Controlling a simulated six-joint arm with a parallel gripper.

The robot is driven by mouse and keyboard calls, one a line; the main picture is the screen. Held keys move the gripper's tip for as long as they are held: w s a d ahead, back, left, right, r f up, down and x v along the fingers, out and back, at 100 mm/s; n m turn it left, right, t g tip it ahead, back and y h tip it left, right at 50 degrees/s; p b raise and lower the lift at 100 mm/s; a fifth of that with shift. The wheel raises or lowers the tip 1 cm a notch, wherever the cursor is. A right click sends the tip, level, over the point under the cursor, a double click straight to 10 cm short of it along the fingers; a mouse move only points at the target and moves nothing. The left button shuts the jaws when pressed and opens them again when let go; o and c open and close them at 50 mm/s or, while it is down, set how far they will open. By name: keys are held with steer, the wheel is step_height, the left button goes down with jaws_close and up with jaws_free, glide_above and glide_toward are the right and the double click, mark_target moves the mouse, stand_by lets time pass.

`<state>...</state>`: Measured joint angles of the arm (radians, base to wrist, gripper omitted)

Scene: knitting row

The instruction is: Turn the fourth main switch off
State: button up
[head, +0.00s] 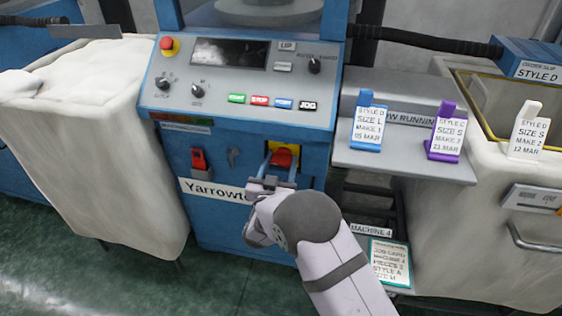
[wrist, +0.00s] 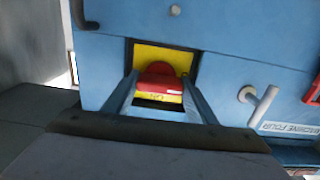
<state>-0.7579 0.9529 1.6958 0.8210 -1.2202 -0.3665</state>
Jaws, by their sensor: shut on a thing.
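The main switch (head: 284,157) is a red rotary handle on a yellow plate (head: 270,149), low on the blue front of the machine. The handle's lower part bears a small white marking that I cannot read fully.
A second red switch (head: 199,160) sits to the left on the same panel. A control panel (head: 235,85) with buttons and an emergency stop (head: 169,46) is above. A grey shelf (head: 400,160) with style cards stands at right, and a pale fabric bin (head: 95,140) at left.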

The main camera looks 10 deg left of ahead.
steer(key=o, duration=0.8)
steer(key=s, duration=0.7)
steer(key=shift+s, duration=0.2)
